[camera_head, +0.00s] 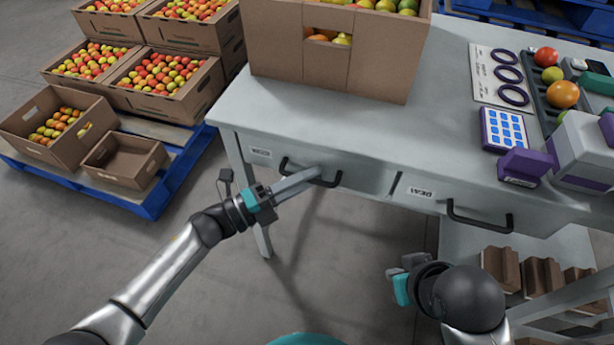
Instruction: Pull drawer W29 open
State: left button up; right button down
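The grey table has two drawers side by side in its front. The left drawer (366,183) has a small white label and a dark bar handle (333,183); it looks closed. The right drawer (472,202) also has a label and a dark handle (480,221), and looks closed. Both labels are too small to read surely. My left gripper (317,173) reaches the left drawer's handle, its fingertips overlapping the bar; whether they are closed around it is unclear. My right gripper (398,277) is low in front of the table, partly hidden by its own wrist, away from both handles.
Crates stand on a blue pallet (152,206) at left. Floor before the left drawer is clear.

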pick_arm(q)
grip_shut()
dwell(1.1)
